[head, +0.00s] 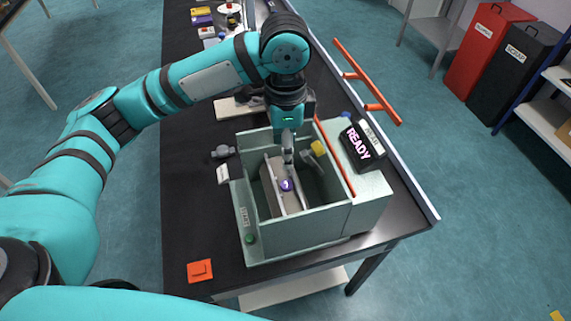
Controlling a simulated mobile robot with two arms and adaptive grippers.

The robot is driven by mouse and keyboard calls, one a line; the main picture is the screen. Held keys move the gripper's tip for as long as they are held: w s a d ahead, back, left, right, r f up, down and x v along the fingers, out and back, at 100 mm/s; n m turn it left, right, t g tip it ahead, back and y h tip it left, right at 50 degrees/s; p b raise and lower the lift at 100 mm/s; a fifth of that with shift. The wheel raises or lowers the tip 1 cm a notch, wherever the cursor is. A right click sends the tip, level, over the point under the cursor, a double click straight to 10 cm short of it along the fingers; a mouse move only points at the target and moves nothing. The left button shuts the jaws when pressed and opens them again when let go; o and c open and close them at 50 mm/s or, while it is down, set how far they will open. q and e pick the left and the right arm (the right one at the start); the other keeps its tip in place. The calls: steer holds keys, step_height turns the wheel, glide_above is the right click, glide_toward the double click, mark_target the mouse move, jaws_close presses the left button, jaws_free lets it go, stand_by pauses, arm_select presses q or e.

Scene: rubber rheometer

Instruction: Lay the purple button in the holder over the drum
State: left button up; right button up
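I cannot tell whether the button rests on that part or is held. My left gripper (288,158) points down into the box from above, its slim grey fingers just above the button in the picture. Its finger gap is too small to judge. I cannot clearly make out the drum. My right gripper is not in view.
The box has tall walls (305,233). A display reading READY (359,145) and an orange-red bar (334,155) stand along its right side. A yellow-ended part (318,148) is inside. An orange square (200,271) lies on the dark bench; bare bench lies to the left.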

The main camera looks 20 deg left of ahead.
arm_select(q)
step_height(320, 180, up, 2)
stand_by(1.5)
